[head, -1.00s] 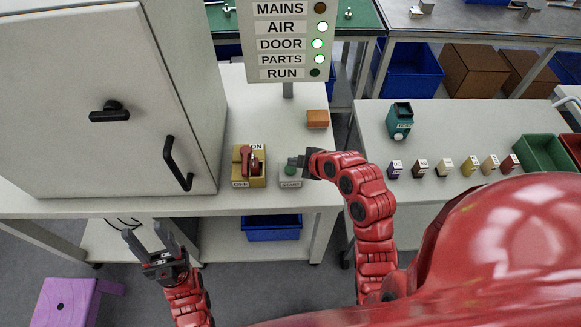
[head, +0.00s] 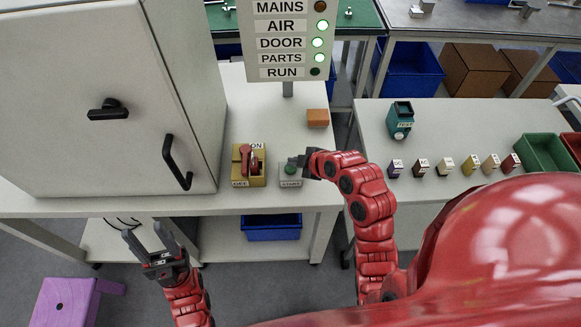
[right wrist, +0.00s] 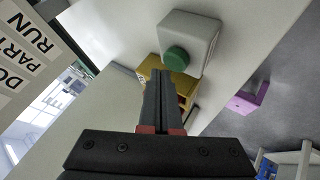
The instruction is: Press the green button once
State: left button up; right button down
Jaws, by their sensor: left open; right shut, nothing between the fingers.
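The green button (head: 290,169) sits on top of a small grey box labelled START (head: 290,182) on the white bench. In the right wrist view the green button (right wrist: 176,58) shows on the grey box (right wrist: 190,30), just beyond my fingertips. My right gripper (head: 297,161) is shut and empty, its tip right by the button in the head view; I cannot tell if it touches. In the right wrist view the shut fingers (right wrist: 159,75) point up toward the button, with a gap in the picture. My left gripper (head: 145,239) is open and empty, low in front of the bench.
A yellow box with a red switch lever (head: 249,165) stands just left of the button box. A sign panel (head: 288,42) has AIR, DOOR and PARTS lit green; MAINS and RUN are dark. A grey cabinet (head: 110,60) stands left. An orange block (head: 317,118) lies behind.

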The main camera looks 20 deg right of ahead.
aim_at(294, 169)
jog(key=shift+f, duration=0.3)
jog(key=shift+f+b, duration=0.5)
jog(key=shift+b, duration=0.35)
dwell(0.4)
dwell(0.4)
jog(key=shift+r, duration=1)
jog(key=shift+r+p, duration=0.85)
jog(key=shift+r, duration=1.6)
